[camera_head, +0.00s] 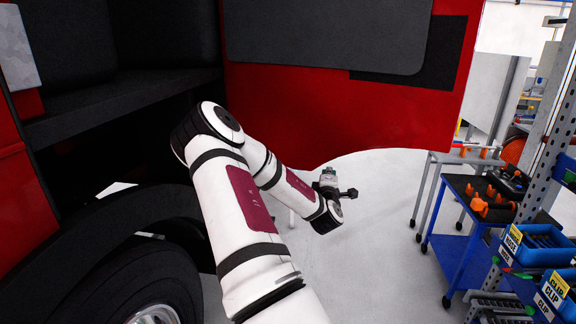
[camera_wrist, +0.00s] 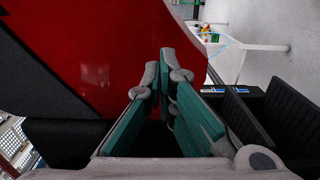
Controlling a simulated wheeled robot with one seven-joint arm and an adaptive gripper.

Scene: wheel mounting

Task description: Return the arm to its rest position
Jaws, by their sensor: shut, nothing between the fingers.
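My white arm reaches forward through the middle of the camera_head view, bent at the elbow, with its forearm sloping down to the right. My gripper (camera_head: 328,176) is small at the arm's far end, in front of the red vehicle panel and above the pale floor. In the camera_wrist view my gripper (camera_wrist: 166,62) shows its teal-padded fingers with the tips together. The fingers are shut and nothing shows between them. My arm hides part of the vehicle behind it.
A red vehicle panel (camera_head: 310,115) stands behind my arm. A wheel (camera_head: 150,285) with a black tyre is at the lower left. On the right are a blue-framed cart (camera_head: 452,225) and a rack with blue bins (camera_head: 541,245). Pale floor (camera_head: 375,260) between them is clear.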

